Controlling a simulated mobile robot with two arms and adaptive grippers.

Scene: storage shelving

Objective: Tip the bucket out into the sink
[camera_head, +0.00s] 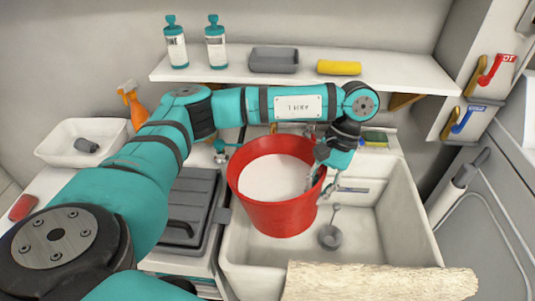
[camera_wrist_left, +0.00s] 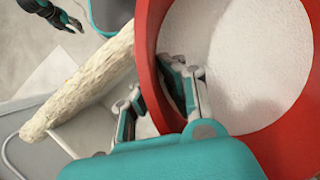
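The red bucket (camera_head: 272,217) hangs over the left part of the white sink (camera_head: 405,222), close to upright, with white contents (camera_head: 272,178) inside. My left gripper (camera_head: 318,178) is at the bucket's right rim. In the left wrist view, the left gripper (camera_wrist_left: 160,98) has one finger inside the bucket (camera_wrist_left: 147,45) and one outside, with the wall between them. The white contents (camera_wrist_left: 255,60) look level and grainy there. My right gripper (camera_wrist_left: 66,20) shows small at the top left of the left wrist view, away from the bucket; its opening is unclear.
A rough beige roll (camera_head: 375,282) lies across the sink's front edge. A grey ladle-like tool (camera_head: 330,236) lies in the sink. A dark grey case (camera_head: 190,212) stands left of the sink. The shelf (camera_head: 400,66) above holds bottles, a grey tray and a yellow roll.

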